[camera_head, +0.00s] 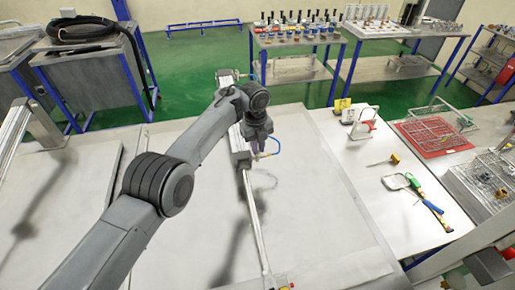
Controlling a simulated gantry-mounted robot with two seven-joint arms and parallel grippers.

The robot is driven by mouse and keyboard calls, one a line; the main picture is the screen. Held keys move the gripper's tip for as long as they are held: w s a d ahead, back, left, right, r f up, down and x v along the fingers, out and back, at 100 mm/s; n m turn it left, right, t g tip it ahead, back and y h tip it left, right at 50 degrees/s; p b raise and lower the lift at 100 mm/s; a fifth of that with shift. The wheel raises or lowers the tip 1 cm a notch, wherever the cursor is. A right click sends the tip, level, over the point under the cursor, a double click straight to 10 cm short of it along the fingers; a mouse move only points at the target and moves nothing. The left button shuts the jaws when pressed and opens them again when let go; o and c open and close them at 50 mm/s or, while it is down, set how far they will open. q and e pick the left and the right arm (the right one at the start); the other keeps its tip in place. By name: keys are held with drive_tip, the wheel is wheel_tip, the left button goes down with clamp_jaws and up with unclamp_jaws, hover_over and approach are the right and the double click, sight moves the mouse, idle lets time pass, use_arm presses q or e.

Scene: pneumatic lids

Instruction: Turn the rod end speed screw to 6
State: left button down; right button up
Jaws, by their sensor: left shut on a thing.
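A long pneumatic cylinder (240,158) lies on the pale table, running from the far side toward the near edge. A thin bright rod (253,217) extends from its near end. My left gripper (259,148) points down at the rod end of the cylinder body, beside a blue air hose (276,147). Its jaws are shut on a small part there, which looks to be the rod end speed screw. The screw and its scale are hidden by the gripper, so its setting cannot be read. My right gripper is not in view.
A screwdriver with a yellow handle (395,159), a green-and-blue hand tool (428,200) and a red tray (437,139) with a wire rack are on the right. Shelves of parts (300,40) stand at the back. The table (325,225) right of the rod is clear.

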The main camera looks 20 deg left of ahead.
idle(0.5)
use_arm(q)
drive_tip(key=c, duration=1.4)
unclamp_jaws()
drive_tip(key=shift+r, duration=0.1)
wheel_tip(320, 180, up, 11)
drive_tip(key=shift+a, duration=0.25)
